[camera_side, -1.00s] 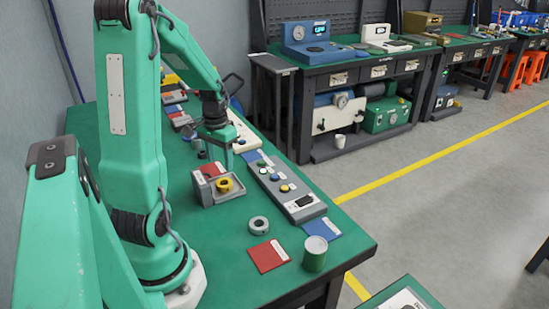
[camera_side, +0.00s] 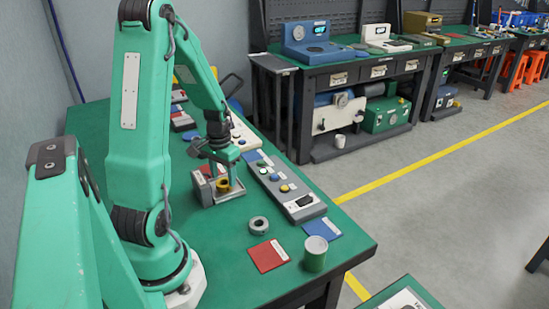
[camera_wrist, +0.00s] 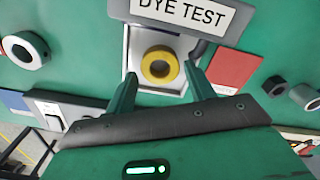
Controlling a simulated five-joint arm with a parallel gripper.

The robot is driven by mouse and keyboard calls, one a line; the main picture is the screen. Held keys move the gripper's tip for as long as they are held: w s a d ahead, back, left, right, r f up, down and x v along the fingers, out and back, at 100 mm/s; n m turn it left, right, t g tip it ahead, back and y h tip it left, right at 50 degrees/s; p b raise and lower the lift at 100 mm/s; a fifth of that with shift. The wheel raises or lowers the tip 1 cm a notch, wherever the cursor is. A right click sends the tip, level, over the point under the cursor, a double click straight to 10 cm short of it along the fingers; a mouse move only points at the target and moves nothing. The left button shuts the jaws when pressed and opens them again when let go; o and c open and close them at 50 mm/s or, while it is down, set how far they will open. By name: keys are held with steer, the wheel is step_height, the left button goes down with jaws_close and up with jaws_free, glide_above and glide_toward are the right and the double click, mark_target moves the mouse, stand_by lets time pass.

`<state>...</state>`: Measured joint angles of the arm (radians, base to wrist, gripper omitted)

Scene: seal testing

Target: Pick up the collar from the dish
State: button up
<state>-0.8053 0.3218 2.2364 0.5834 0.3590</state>
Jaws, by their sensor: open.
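The yellow collar (camera_side: 223,186), a thick ring, lies in the grey dish (camera_side: 208,200) on the green bench. In the wrist view the collar (camera_wrist: 161,66) lies flat with its hole facing the camera, inside the pale dish (camera_wrist: 140,37) beside a "DYE TEST" label. My gripper (camera_side: 222,178) is over the dish. In the wrist view my gripper (camera_wrist: 161,80) is open, with one finger on either side of the collar and a gap on both sides. Nothing is held. In the side view my fingers partly hide the collar.
A grey ring (camera_side: 258,224) lies in front of the dish. A red card (camera_side: 269,256), a green can (camera_side: 315,254) and a blue card (camera_side: 321,229) are near the bench's front. A long grey button panel (camera_side: 281,187) runs right of the dish. Bare bench lies around the ring.

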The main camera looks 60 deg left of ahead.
steer(key=shift+f, duration=0.95)
steer(key=c, duration=0.9)
steer(key=shift+r, duration=0.15)
steer(key=shift+r, duration=1.05)
step_height(320, 180, up, 2)
steer(key=shift+w+d+r, duration=0.1)
steer(key=shift+d, duration=0.05)
steer(key=w+d+r, duration=0.3)
steer(key=d+r, duration=0.3)
steer(key=d, duration=0.5)
steer(key=shift+r, duration=0.25)
